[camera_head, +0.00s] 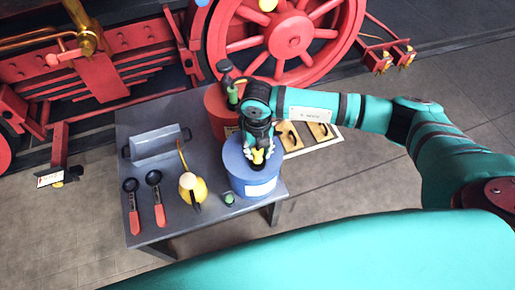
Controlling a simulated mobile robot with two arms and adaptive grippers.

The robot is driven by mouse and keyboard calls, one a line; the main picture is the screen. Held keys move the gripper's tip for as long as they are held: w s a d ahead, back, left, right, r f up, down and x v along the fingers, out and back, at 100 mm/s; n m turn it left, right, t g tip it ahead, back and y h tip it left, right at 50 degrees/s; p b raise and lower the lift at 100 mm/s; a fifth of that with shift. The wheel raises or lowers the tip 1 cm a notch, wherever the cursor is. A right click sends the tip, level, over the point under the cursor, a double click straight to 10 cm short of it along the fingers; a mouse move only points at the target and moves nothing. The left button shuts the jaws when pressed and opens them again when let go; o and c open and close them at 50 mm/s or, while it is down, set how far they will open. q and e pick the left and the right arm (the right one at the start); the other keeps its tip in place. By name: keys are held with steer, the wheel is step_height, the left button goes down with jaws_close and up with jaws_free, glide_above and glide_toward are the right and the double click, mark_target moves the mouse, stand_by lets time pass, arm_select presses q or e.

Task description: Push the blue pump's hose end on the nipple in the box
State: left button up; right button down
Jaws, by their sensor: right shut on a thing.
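The blue pump (238,172), a blue drum with a white label, stands at the right front of the grey table (222,215). My right gripper (258,155) is over its top, pointing down and shut on a small yellow part there. I cannot tell whether that part is the hose end; the hose is not clear to see. A pale, shallow box (339,130) with yellowish pieces and dark, curved parts lies behind and right of the pump, partly hidden by my arm. No nipple can be made out. My left gripper is not in view.
A red drum pump (216,113) stands close behind the blue one. A yellow oil can (196,190), two red-handled tools (158,213), a grey box-shaped holder (157,144) and a small green thing (229,198) are on the table. Red locomotive wheels (292,37) stand behind.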

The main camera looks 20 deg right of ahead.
steer(key=shift+r+p, duration=1.85)
steer(key=shift+r, duration=0.9)
